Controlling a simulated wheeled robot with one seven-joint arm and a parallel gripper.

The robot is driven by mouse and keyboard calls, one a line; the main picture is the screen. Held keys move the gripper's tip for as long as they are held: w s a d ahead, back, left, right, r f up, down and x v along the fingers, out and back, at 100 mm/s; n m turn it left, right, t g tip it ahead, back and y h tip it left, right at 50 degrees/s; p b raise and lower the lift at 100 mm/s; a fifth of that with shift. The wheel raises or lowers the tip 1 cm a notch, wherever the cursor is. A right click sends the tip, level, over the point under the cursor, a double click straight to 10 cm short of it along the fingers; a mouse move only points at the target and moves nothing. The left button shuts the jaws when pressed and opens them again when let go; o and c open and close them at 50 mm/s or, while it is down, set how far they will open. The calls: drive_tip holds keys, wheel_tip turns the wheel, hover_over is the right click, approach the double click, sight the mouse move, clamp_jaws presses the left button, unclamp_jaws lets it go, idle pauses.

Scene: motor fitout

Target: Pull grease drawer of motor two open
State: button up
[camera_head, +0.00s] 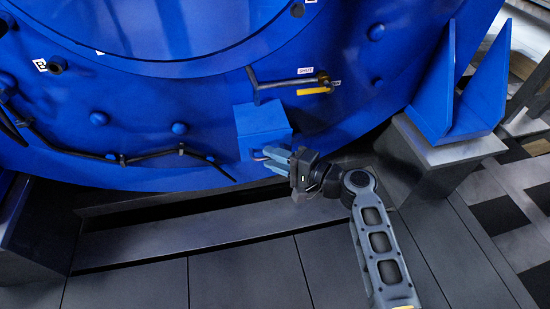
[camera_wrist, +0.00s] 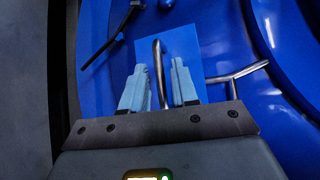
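The grease drawer (camera_head: 262,122) is a blue box on the curved blue motor housing. In the wrist view its flat blue face (camera_wrist: 196,45) lies in front of my gripper. A bent metal bar handle (camera_wrist: 158,62) stands out from this face. My gripper (camera_head: 268,158) is at the lower part of the box. In the wrist view the two light-blue fingers of my gripper (camera_wrist: 158,80) are apart, one on each side of the handle, with visible gaps. The fingers hide part of the handle in the head view. I cannot see any gap showing the drawer pulled out.
A lever with a yellow grip (camera_head: 314,90) sits above right of the box, by a "SHUT" label (camera_head: 305,71). Another metal bar (camera_wrist: 238,74) shows at right in the wrist view. A black cable (camera_head: 150,155) runs along the housing. A blue bracket (camera_head: 468,105) stands right.

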clamp_jaws()
idle(0.3)
drive_tip(key=s+d+p, duration=0.3)
drive_tip(key=s+p, duration=0.1)
drive_tip(key=s, duration=0.7)
drive_tip(key=shift+d, duration=0.15)
drive_tip(key=shift+f, duration=0.1)
drive_tip(key=shift+o, duration=1)
unclamp_jaws()
drive_tip(key=p+v, duration=0.2)
drive_tip(key=v, duration=0.5)
drive_tip(key=shift+s+d, duration=0.25)
drive_tip(key=shift+d, duration=0.1)
